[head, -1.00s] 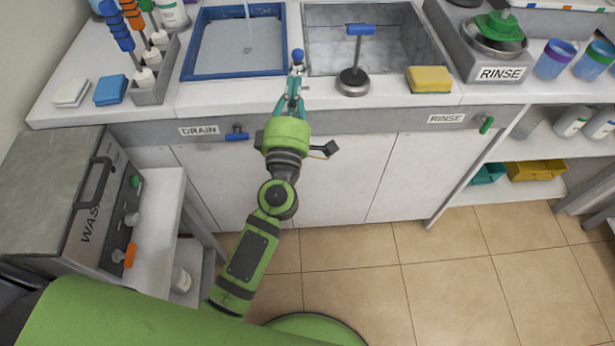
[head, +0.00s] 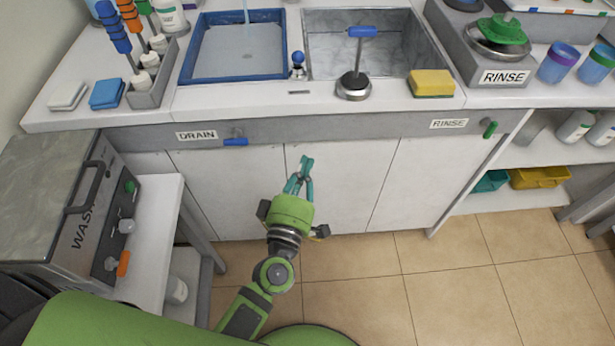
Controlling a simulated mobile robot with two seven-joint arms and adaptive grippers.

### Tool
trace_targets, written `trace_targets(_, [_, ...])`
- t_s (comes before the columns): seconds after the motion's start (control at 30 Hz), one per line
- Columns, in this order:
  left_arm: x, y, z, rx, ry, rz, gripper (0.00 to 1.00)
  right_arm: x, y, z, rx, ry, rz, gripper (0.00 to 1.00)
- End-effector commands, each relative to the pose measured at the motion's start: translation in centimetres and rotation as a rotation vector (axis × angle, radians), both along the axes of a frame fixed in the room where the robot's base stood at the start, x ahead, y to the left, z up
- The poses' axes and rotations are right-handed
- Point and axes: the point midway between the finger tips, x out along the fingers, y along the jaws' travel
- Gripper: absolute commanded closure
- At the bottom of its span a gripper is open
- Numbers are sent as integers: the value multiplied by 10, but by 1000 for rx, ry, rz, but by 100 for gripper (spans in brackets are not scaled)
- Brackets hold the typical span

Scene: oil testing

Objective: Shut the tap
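A small lever with a blue ball knob (head: 298,57) stands on the counter between the two basins. It stands roughly upright, with nothing touching it. A pale stream of water (head: 246,12) shows at the top edge above the left, blue-rimmed basin (head: 184,62), which holds water; the spout is out of view. My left gripper (head: 306,162) is in front of the white cabinet doors, below and clear of the counter edge. Its teal fingers meet at the tips and hold nothing visible. My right gripper is not in view.
A blue-handled plunger-like tool (head: 354,85) stands by the grey right basin (head: 425,50), beside a yellow sponge (head: 431,82). A blue drain handle (head: 236,141) and a green rinse handle (head: 490,129) stick out from the counter front. A wash machine (head: 60,200) stands at left.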

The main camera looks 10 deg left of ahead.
Motion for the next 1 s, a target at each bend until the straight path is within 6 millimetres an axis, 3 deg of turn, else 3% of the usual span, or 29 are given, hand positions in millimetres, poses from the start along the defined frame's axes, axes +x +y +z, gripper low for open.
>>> trace_targets(0.23, [0,-5,-28,78,49,-27,100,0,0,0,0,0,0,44])
trace_targets(0.63, [-1,-6,-34,94,59,-33,100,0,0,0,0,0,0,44])
trace_targets(0.77, [-1,-6,-34,93,59,-33,100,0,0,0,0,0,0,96])
trace_targets(0.87, [-1,-7,-39,105,67,-37,100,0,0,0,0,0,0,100])
trace_targets(0.97, [-4,-10,-61,159,106,-58,100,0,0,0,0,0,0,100])
trace_targets(1.0, [-6,-12,-77,197,134,-76,100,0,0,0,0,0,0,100])
